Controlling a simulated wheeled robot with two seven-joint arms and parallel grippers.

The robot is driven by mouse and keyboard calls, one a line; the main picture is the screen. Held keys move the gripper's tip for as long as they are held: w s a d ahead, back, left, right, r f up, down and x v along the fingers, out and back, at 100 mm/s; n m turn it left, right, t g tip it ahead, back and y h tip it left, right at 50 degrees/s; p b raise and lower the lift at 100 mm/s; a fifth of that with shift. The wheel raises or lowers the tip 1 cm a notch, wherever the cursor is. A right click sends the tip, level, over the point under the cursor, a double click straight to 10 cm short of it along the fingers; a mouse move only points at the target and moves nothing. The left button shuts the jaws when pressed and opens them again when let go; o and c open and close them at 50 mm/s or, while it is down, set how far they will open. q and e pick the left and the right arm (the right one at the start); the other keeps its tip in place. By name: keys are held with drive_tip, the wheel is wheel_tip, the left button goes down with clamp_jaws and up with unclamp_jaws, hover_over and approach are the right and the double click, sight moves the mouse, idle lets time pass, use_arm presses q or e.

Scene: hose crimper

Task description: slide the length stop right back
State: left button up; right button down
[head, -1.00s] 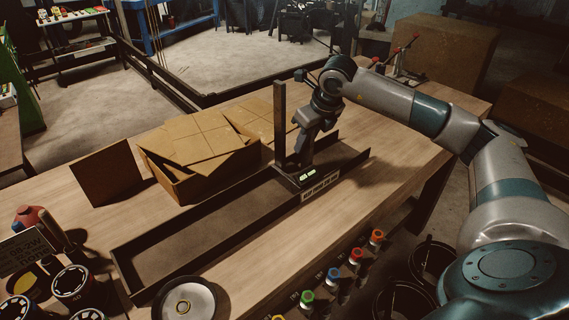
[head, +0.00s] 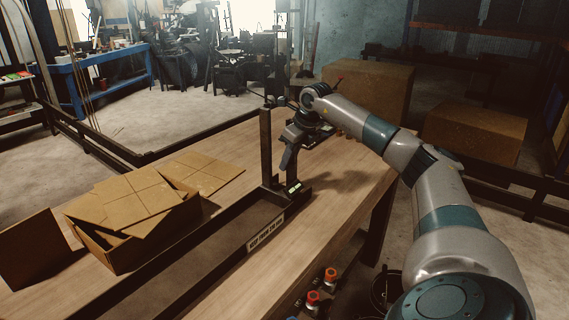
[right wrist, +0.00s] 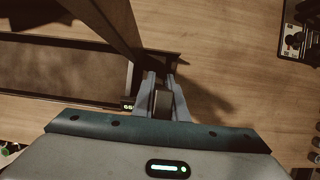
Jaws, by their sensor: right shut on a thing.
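The length stop (head: 266,148) is a dark upright post on a low base with a small lit display. It stands at the far right end of the long dark trough (head: 265,212). My right gripper (head: 289,166) comes down beside the post. In the right wrist view its two fingers (right wrist: 162,98) are shut on the stop's small dark grip block (right wrist: 161,103), with the post (right wrist: 119,28) just to the left. The trough's end wall (right wrist: 177,66) shows close to the fingers. The exact gap between stop and end wall is hard to tell. My left gripper is not in view.
An open cardboard box (head: 120,250) with loose flaps sits behind the trough, and a cardboard sheet (head: 35,250) stands at the left. Red-capped knobs (head: 331,274) line the bench's front edge. The bench top (head: 340,200) right of the trough is mostly clear.

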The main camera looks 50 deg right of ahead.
drive_tip(key=c, duration=1.8)
unclamp_jaws()
drive_tip(key=shift+a, duration=0.1)
drive_tip(key=shift+o, duration=0.2)
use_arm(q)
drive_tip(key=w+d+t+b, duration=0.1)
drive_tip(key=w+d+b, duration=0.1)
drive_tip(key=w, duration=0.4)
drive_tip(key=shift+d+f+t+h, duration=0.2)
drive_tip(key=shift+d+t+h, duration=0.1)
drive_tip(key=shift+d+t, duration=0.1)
use_arm(e)
drive_tip(key=v, duration=1.7)
drive_tip(key=shift+r, duration=0.3)
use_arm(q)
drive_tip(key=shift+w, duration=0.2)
